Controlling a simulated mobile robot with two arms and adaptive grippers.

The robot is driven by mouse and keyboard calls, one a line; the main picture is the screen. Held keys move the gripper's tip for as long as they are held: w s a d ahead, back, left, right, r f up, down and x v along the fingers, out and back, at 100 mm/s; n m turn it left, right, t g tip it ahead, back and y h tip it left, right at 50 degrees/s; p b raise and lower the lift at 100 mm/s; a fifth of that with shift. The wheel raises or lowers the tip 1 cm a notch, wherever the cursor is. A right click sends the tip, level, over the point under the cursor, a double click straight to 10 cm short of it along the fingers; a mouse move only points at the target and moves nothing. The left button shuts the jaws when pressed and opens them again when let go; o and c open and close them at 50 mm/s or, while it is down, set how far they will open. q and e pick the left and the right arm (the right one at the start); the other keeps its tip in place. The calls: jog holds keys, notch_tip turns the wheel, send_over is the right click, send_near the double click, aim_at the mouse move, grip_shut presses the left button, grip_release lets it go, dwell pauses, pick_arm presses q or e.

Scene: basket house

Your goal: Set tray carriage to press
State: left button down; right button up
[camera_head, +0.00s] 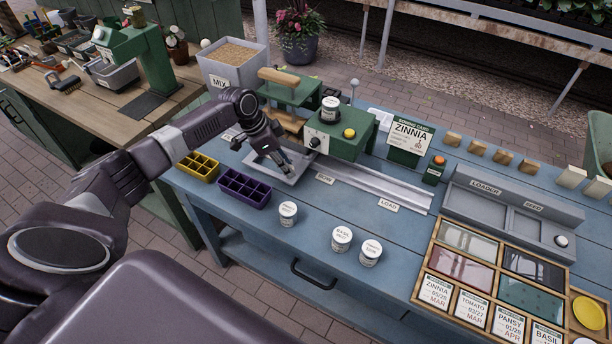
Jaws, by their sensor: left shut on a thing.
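The tray carriage (292,180) is a shallow light-grey tray at the left part of the metal rail (375,185) on the blue bench. The rail carries labels reading SOW (325,179) and LOAD (388,205); the carriage is left of SOW. The green press (290,88) with a wooden handle stands just behind the carriage. My left gripper (283,164) reaches down over the carriage and is shut on it; the exact grip point is partly hidden by the fingers. My right gripper is out of view.
A green seeder (350,138) stands right behind the rail. Yellow (198,165) and purple (244,187) cell trays lie left of the carriage. Several white jars (342,238) stand in front. The grey loader (510,210) is at the right. Bench space is clear around the jars.

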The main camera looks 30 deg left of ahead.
aim_at(278, 174)
pick_arm(q)
jog(key=shift+a+b, duration=0.35)
jog(key=shift+a, duration=1.35)
jog(key=c, duration=1.7)
grip_release()
jog(key=shift+o, duration=0.2)
jog(key=shift+r, duration=0.2)
jog(key=v, duration=1.1)
jog(key=shift+r, duration=0.25)
jog(key=shift+s+a+f, duration=0.1)
jog(key=shift+s, duration=0.05)
